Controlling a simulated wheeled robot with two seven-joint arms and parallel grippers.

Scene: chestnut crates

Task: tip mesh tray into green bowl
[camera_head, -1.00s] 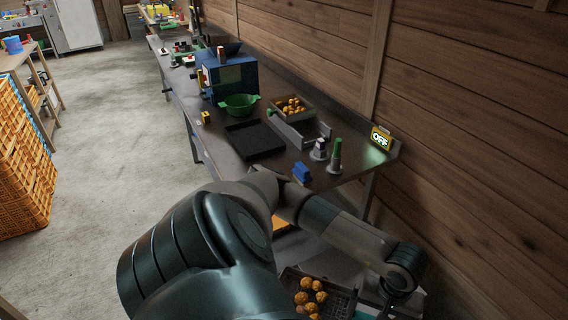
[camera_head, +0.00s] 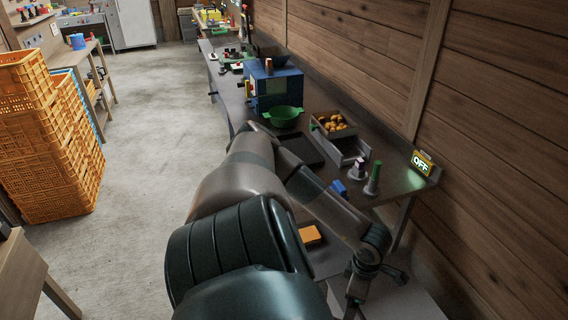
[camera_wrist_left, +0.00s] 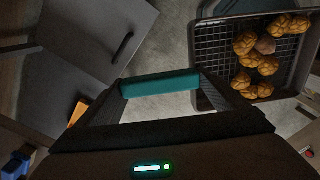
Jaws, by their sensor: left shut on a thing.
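The green bowl (camera_head: 283,116) stands on the bench in front of a blue machine, empty as far as I can see. The mesh tray (camera_wrist_left: 219,38), dark and rectangular with several brown chestnuts (camera_wrist_left: 262,62) in it, shows at the upper right of the left wrist view. My left gripper (camera_wrist_left: 160,86) is shut on a teal bar, which looks like the tray's handle; the join is not clear. The tray is outside the head view, and my left wrist is at that view's bottom, well short of the bowl. My right gripper is not in view.
The blue machine (camera_head: 275,85) stands behind the bowl. A crate of chestnuts (camera_head: 345,134) is right of it. A dark flat tray (camera_head: 306,150) lies in front, partly behind my arm. A green-topped bottle (camera_head: 373,178) and blue block (camera_head: 339,187) stand nearer. Orange crates (camera_head: 50,150) are stacked left.

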